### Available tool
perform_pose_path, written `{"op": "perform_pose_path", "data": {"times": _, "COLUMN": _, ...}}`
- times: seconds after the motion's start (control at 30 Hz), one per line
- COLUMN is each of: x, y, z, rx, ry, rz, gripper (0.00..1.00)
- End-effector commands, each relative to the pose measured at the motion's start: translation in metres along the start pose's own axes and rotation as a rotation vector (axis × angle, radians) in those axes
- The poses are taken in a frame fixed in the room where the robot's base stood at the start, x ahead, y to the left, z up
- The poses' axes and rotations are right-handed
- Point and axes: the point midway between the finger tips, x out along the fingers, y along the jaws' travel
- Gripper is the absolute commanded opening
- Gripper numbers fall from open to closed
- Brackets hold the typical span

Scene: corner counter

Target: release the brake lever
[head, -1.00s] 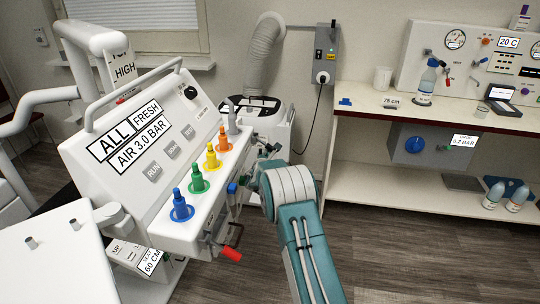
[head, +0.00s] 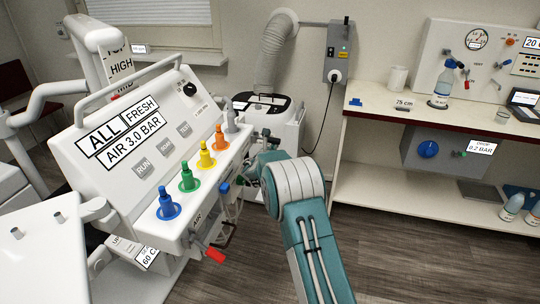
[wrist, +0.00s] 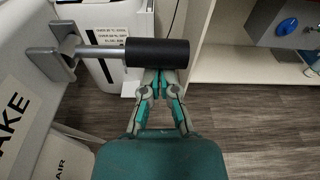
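The brake lever shows in the wrist view as a thick black cylindrical grip (wrist: 157,53) on a metal rod, lying roughly level across the picture. Its rod runs left to a metal bracket (wrist: 46,52) on a white panel with a label ending in "AKE". My gripper (wrist: 160,73) has its fingertips close together at the near edge of the black grip. They look shut, with nothing visibly clasped between them; whether they touch the grip is unclear.
The white console (head: 135,150) carries several coloured knobs and a red-handled lever (head: 214,254) below. A white machine with a hose (head: 268,106) stands behind my arm. A shelf unit (head: 400,195) with a blue-knobbed box stands right. The wooden floor in front is clear.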

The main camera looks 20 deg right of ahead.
Motion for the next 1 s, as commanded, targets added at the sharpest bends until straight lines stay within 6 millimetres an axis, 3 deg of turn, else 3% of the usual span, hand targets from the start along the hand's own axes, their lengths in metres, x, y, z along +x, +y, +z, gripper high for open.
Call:
{"op": "perform_pose_path", "data": {"times": 0.37, "x": 0.001, "y": -0.009, "z": 0.024, "rx": -0.321, "ry": 0.001, "rz": -0.044, "gripper": 0.0}}
{"op": "perform_pose_path", "data": {"times": 1.0, "x": -0.003, "y": -0.005, "z": 0.041, "rx": -0.314, "ry": 0.0, "rz": -0.042, "gripper": 0.0}}
